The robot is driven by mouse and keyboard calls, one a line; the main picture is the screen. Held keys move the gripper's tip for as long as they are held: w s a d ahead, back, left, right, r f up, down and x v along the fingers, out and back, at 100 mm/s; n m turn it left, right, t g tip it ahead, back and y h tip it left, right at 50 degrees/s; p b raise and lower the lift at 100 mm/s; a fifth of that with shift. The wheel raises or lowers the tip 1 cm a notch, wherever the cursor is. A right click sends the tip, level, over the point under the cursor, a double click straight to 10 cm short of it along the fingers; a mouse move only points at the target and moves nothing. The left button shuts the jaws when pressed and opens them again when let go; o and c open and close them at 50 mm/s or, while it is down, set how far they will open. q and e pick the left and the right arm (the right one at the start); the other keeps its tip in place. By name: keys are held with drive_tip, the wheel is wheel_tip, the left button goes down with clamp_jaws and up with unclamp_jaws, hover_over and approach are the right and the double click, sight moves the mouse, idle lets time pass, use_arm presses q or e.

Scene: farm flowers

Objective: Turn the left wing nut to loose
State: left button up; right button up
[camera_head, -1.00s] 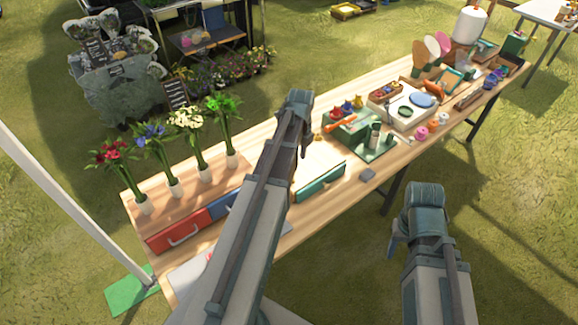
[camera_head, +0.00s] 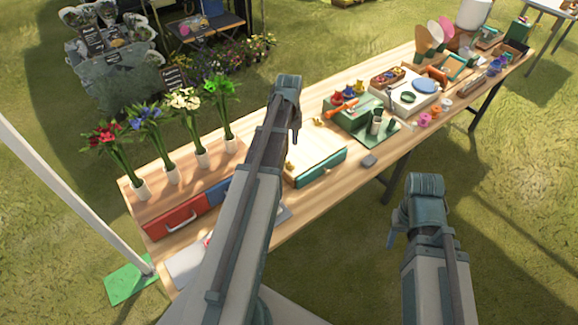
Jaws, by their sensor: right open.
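A flat press-like block (camera_head: 325,168) with a pale wooden top and teal front lies on the long table. A small brass-yellow piece, which looks like the left wing nut (camera_head: 290,167), shows at its left front corner, just right of my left forearm. Another small yellow piece (camera_head: 318,121) shows behind the block. My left gripper (camera_head: 295,136) hangs from the arm end above the block's left back part; its fingers are mostly hidden, so its opening does not show. My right gripper (camera_head: 393,245) is open and empty over the grass, in front of the table.
Several flower vases (camera_head: 170,173) stand at left behind a red drawer (camera_head: 176,219) and a blue one. Tools and spools crowd the table's far right.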

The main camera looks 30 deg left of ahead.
sight(289, 162)
use_arm(q)
wheel_tip(289, 162, down, 9)
drive_tip(key=b, duration=0.8)
drive_tip(key=shift+f, duration=0.15)
clamp_jaws()
